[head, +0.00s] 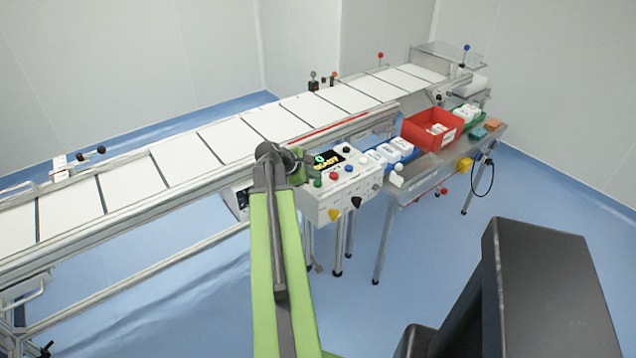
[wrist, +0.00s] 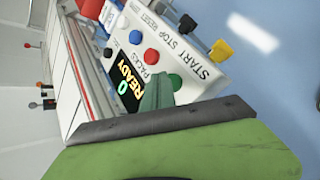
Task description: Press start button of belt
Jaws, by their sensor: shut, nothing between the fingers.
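The white control box (head: 345,190) stands beside the belt (head: 245,135), with a lit display (wrist: 130,82) reading READY. Its green button (wrist: 175,81), by the START label (wrist: 205,70), also shows in the head view (head: 318,183). A red button (wrist: 151,56) and a blue button (wrist: 135,37) follow in the row, by the STOP and RESET labels. My gripper (wrist: 157,92) is shut and empty, its tip close to the green button and display. In the head view my gripper (head: 298,172) is at the box's left edge. I cannot tell whether it touches.
Yellow (head: 333,214) and black (head: 356,202) knobs stick out of the box's front. A side table to the right holds a red bin (head: 432,130), blue trays (head: 390,152) and a green tray (head: 465,117). The belt's rail (head: 130,200) runs to the left.

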